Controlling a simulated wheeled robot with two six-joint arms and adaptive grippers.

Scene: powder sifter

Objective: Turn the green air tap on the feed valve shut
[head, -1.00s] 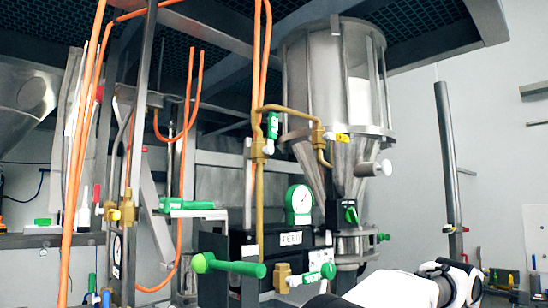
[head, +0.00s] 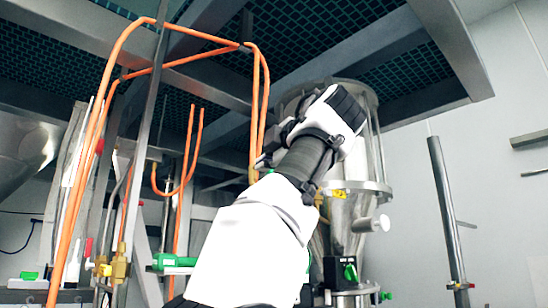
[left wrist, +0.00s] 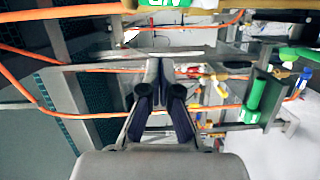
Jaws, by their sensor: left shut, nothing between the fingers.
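A green piece with white lettering (left wrist: 165,3), which looks like the air tap's handle, is cut off by the top edge of the left wrist view, beyond my fingertips. A gap shows between them. In the head view my arm covers the tap, so I cannot tell its position there. My left gripper (head: 263,161) is raised in front of the steel hopper (head: 374,150), near the orange hoses. Its fingers also show in the left wrist view (left wrist: 161,66), shut and empty. My right gripper is not in view.
Orange hoses (head: 258,85) hang close to my left gripper. A green handle (head: 178,261) lies to the left and a green knob (head: 350,272) below the hopper. A green cylinder (left wrist: 255,95) stands right in the left wrist view. A steel frame (head: 440,45) crosses overhead.

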